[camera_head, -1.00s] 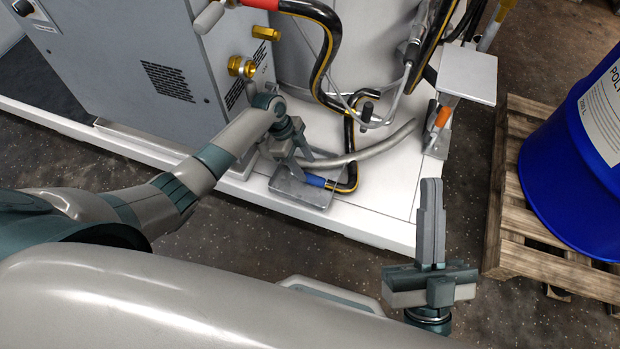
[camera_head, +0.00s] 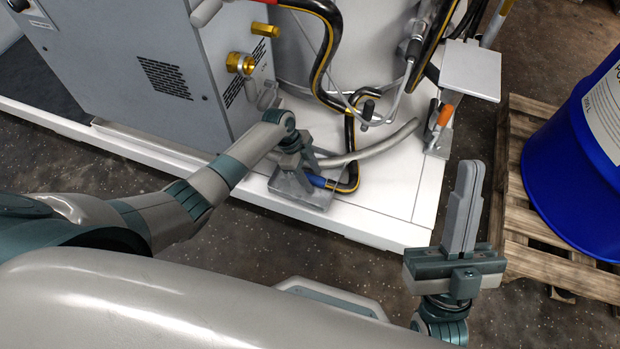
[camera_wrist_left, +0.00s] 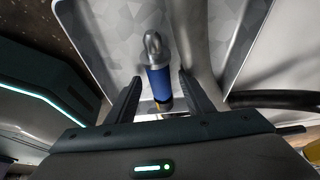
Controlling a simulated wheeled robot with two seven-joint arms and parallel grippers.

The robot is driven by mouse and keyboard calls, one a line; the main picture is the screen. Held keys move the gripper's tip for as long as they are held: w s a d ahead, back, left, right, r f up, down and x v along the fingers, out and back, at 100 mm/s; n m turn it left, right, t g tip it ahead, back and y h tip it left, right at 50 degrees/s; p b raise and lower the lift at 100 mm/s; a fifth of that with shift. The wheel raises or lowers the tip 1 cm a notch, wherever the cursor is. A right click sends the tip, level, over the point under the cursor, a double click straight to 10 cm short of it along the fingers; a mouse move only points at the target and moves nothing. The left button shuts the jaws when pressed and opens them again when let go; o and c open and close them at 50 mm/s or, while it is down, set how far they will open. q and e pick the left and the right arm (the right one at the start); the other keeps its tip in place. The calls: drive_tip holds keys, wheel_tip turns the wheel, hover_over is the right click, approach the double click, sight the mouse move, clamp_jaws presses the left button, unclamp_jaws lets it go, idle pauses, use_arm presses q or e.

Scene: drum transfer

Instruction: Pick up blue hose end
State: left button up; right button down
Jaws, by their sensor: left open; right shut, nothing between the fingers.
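The blue hose end (camera_head: 317,181) lies at a grey metal tray (camera_head: 318,203) on the white platform. A black hose with a yellow stripe (camera_head: 354,178) runs from it. In the left wrist view the blue hose end (camera_wrist_left: 160,84), with a rounded metal tip, lies between the two fingers of my left gripper (camera_wrist_left: 160,92), with gaps on both sides. My left gripper (camera_head: 297,180) is open, low over the tray, and partly hides the hose end in the head view. My right gripper (camera_head: 468,168) is shut and empty, away to the right.
A grey cabinet (camera_head: 130,60) with brass fittings stands left of the tray. A bent grey pipe (camera_head: 385,145) passes close behind the hose end. A bracket with an orange handle (camera_head: 446,115) stands to the right. A blue drum (camera_head: 570,165) stands on a wooden pallet (camera_head: 530,228).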

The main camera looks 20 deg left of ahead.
use_arm(q)
clamp_jaws()
drive_tip(key=shift+r, duration=0.15)
